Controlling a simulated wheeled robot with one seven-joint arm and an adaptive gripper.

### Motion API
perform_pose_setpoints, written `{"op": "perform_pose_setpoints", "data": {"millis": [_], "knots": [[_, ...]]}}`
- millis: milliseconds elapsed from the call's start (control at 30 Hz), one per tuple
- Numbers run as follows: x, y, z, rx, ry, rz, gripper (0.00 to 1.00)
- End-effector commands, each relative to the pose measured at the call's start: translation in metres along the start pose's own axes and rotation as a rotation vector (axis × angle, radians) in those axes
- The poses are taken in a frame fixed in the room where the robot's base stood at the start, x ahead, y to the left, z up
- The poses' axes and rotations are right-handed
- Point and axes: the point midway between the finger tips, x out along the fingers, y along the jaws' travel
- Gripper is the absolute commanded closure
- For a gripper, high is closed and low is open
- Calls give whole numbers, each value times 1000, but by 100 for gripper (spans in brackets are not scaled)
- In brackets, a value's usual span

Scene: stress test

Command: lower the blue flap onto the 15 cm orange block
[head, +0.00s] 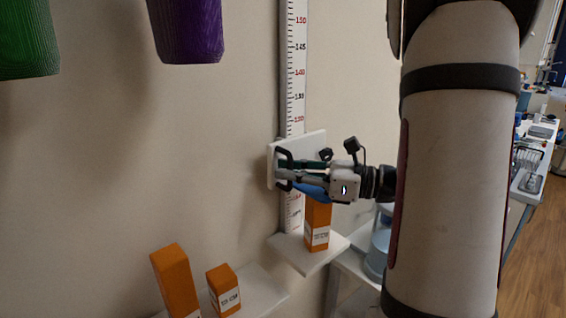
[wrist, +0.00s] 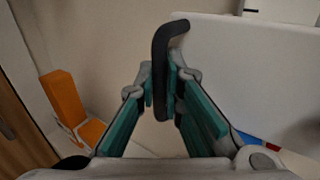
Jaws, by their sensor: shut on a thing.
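My gripper (head: 284,170) is shut on a dark curved handle (wrist: 166,48) at the edge of a white panel (wrist: 255,75). The panel (head: 309,146) sits in front of the ruled strip on the wall. A blue flap (head: 313,192) shows just below my gripper, partly hidden by it; a blue sliver (wrist: 249,138) shows under the panel in the wrist view. An orange block (head: 317,226) with a white label stands upright on a small white shelf below the flap. My gripper hides whether flap and block touch. The label is too small to read.
Two more orange blocks, a taller one (head: 174,280) and a shorter one (head: 223,289), stand on a lower white shelf (head: 262,292) at left. A ruled strip (head: 293,70) runs up the wall. Green (head: 27,38) and purple (head: 186,30) objects hang at upper left.

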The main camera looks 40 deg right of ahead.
Motion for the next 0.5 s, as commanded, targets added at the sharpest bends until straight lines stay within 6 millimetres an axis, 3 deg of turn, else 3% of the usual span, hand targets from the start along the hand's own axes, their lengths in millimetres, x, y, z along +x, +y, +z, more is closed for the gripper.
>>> {"op": "perform_pose_setpoints", "data": {"millis": [400, 433, 500], "knots": [[0, 1, -6, 5, 7, 0, 100], [0, 1, -6, 5, 7, 0, 85], [0, 0, -6, 5, 6, -1, 82]]}}
